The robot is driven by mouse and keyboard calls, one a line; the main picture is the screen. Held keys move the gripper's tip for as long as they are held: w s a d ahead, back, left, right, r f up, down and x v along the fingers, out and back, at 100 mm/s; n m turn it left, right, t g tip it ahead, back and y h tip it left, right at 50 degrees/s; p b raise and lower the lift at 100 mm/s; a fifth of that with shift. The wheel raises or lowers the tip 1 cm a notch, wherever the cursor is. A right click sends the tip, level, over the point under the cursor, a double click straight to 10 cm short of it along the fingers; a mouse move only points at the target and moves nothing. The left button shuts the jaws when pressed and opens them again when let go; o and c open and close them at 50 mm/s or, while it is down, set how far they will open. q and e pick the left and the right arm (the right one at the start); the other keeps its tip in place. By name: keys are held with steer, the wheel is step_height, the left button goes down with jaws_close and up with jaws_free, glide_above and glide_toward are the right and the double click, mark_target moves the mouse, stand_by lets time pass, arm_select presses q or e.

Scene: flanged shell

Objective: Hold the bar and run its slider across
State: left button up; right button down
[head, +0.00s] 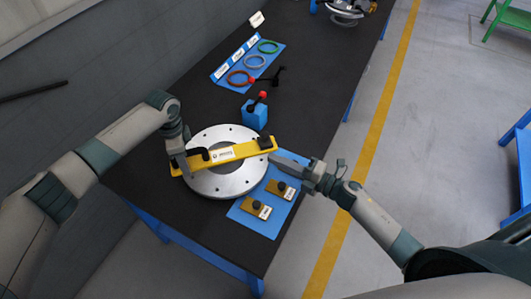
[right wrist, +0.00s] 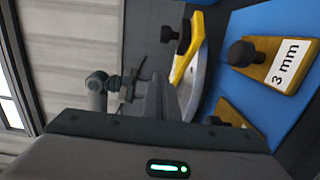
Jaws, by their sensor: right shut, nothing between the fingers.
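A yellow bar (head: 240,151) with a white label lies across the round metal flange (head: 207,187). A black handle-like part (head: 198,153) is at its left end and a black knob block (head: 265,143), which looks like the slider, at its right end. The bar's end (right wrist: 186,66) and the black knob (right wrist: 176,34) also show in the right wrist view. My left gripper (head: 183,160) is at the bar's left end by the black handle; its fingertips are hidden. My right gripper (head: 283,160) is shut and empty just right of the bar's right end, apart from the knob.
A blue mat (head: 246,222) with two knobbed yellow blocks, one labelled 3 mm (right wrist: 270,65), lies in front of the right gripper. A blue block with a red-tipped lever (head: 255,114) stands behind the flange. Coloured rings (head: 254,61) lie on another mat farther back.

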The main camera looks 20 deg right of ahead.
steer(key=shift+v, duration=1.25)
arm_select(q)
steer(key=o, duration=1.7)
steer(key=shift+r, duration=0.1)
step_height(320, 180, up, 12)
steer(key=shift+f, duration=0.1)
